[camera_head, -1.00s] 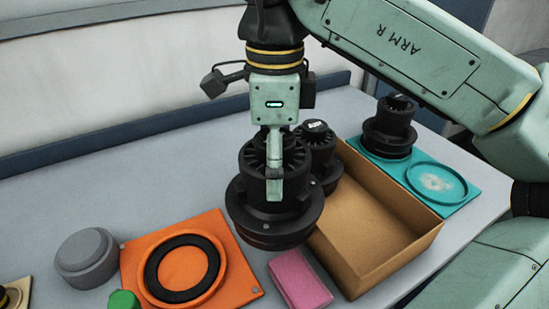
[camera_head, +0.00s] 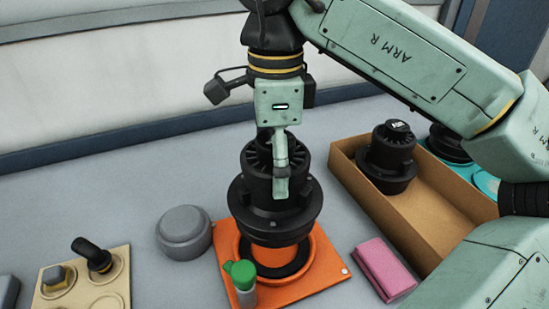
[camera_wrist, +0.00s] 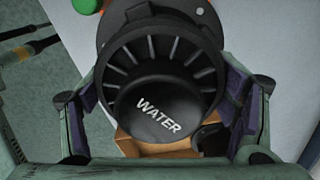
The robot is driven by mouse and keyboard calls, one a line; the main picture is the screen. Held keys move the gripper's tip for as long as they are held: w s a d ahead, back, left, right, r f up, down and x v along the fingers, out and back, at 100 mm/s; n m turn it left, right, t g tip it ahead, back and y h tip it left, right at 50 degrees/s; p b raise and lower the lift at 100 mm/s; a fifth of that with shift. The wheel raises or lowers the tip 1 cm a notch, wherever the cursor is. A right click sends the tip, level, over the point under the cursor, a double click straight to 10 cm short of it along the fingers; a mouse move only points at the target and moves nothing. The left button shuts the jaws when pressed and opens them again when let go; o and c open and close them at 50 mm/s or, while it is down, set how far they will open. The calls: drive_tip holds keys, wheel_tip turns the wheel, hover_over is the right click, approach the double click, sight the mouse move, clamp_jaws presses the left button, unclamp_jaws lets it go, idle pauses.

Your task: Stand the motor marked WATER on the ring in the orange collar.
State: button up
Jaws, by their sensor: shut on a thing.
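The black finned motor (camera_head: 274,190) is upright in my gripper (camera_head: 281,165). Its cap reads WATER in the wrist view (camera_wrist: 158,112), where a finger grips each side. In the head view the motor hangs over the back part of the orange collar (camera_head: 321,277) and hides some of it. The black ring (camera_head: 292,264) lies in the collar and shows in front of the motor's flange. The motor appears above the ring, set toward its back; I cannot tell the exact gap.
A green-capped bottle (camera_head: 243,282) stands at the collar's front left. A grey round lid (camera_head: 184,232) is to its left, a pink block (camera_head: 384,268) to its right. A cardboard box (camera_head: 440,232) holds another black motor (camera_head: 388,155). A beige tray (camera_head: 75,300) is at lower left.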

drive_tip(key=shift+a, duration=0.1)
drive_tip(key=shift+f+b, duration=2.35)
drive_tip(key=shift+f, duration=0.6)
drive_tip(key=shift+f+b, duration=1)
drive_tip(key=shift+f, duration=0.4)
idle(0.5)
drive_tip(key=o, duration=1.7)
drive_tip(key=shift+o, duration=1.2)
drive_tip(key=shift+f, duration=0.1)
drive_tip(key=shift+r+p, duration=2.75)
drive_tip(key=shift+r, duration=0.85)
